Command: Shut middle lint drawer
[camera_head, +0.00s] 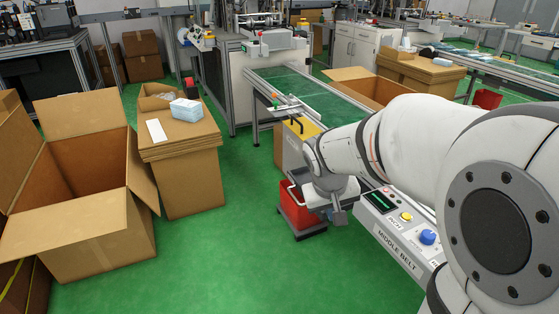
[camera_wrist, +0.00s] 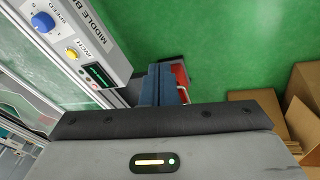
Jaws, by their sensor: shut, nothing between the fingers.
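A red box (camera_head: 297,208) with a pale handle and a dark base stands low beside the middle belt machine in the head view; I cannot tell whether it is the lint drawer. Part of it shows in the wrist view (camera_wrist: 181,78), just right of my fingers. The machine carries a panel (camera_head: 395,232) labelled "MIDDLE BELT", which also shows at the upper left in the wrist view (camera_wrist: 78,35). My gripper (camera_head: 338,217) is shut and empty, pointing down near the red box, in front of the panel. My fingers and arm hide what lies behind them; contact cannot be told.
An open cardboard box (camera_head: 85,235) stands at the left. A green conveyor belt (camera_head: 310,97) runs behind my arm.

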